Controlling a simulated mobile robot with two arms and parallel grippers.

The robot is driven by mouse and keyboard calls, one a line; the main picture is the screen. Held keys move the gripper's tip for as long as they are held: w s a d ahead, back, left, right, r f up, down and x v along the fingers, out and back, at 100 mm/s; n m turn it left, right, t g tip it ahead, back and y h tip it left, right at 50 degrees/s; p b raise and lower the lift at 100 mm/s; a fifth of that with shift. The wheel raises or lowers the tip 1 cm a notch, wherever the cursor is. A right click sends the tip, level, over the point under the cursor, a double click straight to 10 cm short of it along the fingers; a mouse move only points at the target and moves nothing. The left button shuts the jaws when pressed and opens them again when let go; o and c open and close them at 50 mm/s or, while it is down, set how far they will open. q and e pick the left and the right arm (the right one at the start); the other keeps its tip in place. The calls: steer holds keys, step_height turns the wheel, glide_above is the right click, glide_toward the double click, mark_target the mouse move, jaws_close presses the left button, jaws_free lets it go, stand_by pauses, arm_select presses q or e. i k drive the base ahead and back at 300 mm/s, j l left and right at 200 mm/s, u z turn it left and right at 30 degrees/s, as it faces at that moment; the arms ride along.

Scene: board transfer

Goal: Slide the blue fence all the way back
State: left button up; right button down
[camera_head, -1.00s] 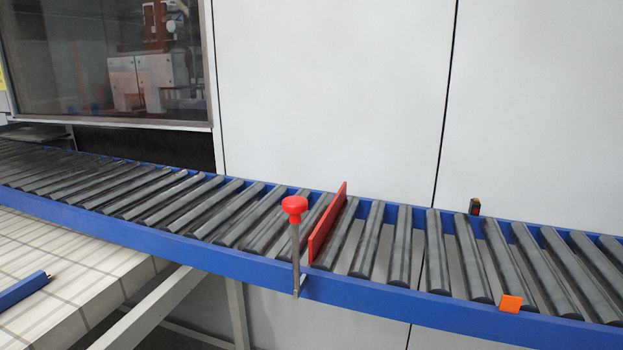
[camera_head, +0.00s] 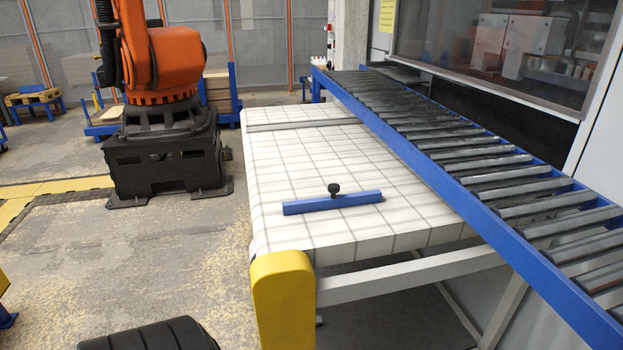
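The blue fence (camera_head: 332,202) is a short blue bar with a black knob (camera_head: 334,188) on top. It lies crosswise on the near part of the white gridded table (camera_head: 305,165). A grey bar (camera_head: 302,124) crosses the table near its far end, with clear table surface between the two. Neither of my grippers shows in the head view.
A roller conveyor with a blue frame (camera_head: 455,190) runs along the table's right side. A yellow post (camera_head: 283,300) stands at the table's near left corner. An orange robot arm (camera_head: 165,60) on a black base stands left. Open floor (camera_head: 150,260) lies left of the table.

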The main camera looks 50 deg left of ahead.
mark_target(334, 201)
steer(key=u, duration=1.55)
